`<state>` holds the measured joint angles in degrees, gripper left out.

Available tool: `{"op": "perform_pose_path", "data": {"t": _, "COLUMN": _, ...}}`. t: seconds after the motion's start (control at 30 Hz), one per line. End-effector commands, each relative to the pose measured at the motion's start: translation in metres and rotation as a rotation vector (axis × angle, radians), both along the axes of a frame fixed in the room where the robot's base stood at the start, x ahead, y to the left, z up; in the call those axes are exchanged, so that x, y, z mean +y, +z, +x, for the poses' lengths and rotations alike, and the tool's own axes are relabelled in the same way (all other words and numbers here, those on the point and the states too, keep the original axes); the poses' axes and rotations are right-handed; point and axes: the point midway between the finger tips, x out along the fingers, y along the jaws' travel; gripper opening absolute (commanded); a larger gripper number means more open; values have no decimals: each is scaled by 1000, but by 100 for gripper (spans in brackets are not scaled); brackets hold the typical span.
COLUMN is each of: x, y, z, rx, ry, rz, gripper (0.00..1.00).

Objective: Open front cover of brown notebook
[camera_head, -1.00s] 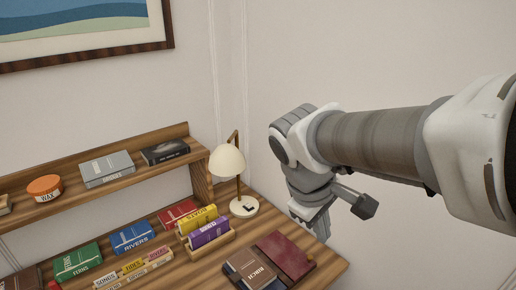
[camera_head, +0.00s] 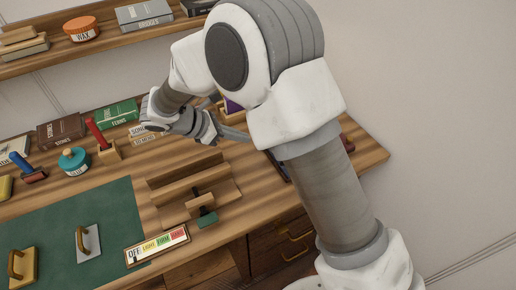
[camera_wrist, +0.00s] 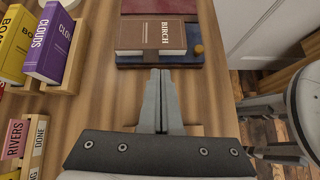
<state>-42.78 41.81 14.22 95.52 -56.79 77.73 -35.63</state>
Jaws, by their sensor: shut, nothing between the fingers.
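A brown book labelled BIRCH (camera_wrist: 150,33) lies flat in the wrist view, on top of a dark blue book or cover (camera_wrist: 127,60). A dark red panel (camera_wrist: 150,7) adjoins it at the top edge. I cannot tell whether BIRCH is the brown notebook; another brown book (camera_head: 60,132) lies at the left in the head view. My gripper (camera_wrist: 160,72) is shut and empty, its fingertips close to the near edge of the blue piece; contact is unclear. In the head view my arm hides most of BIRCH.
Purple and yellow books (camera_wrist: 50,45) stand in a wooden holder at left. A stepped wooden stand (camera_head: 190,185), a green mat (camera_head: 70,235) and several books occupy the desk (camera_head: 365,150). Its right edge drops to the floor.

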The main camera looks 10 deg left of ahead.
Motion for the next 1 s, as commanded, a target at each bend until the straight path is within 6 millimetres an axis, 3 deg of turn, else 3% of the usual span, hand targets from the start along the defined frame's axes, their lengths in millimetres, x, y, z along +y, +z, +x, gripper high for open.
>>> {"op": "perform_pose_path", "data": {"t": 0.07, "x": 11, "y": -19, "z": -2, "rx": 12, "ry": 43, "rz": -31, "gripper": 0}}
{"op": "perform_pose_path", "data": {"t": 0.27, "x": 16, "y": -31, "z": 0, "rx": 18, "ry": 76, "rz": -57, "gripper": 0}}
{"op": "perform_pose_path", "data": {"t": 0.7, "x": -31, "y": -77, "z": 34, "rx": 18, "ry": 73, "rz": -56, "gripper": 0}}
{"op": "perform_pose_path", "data": {"t": 1.0, "x": -44, "y": -89, "z": 45, "rx": 18, "ry": 74, "rz": -55, "gripper": 0}}
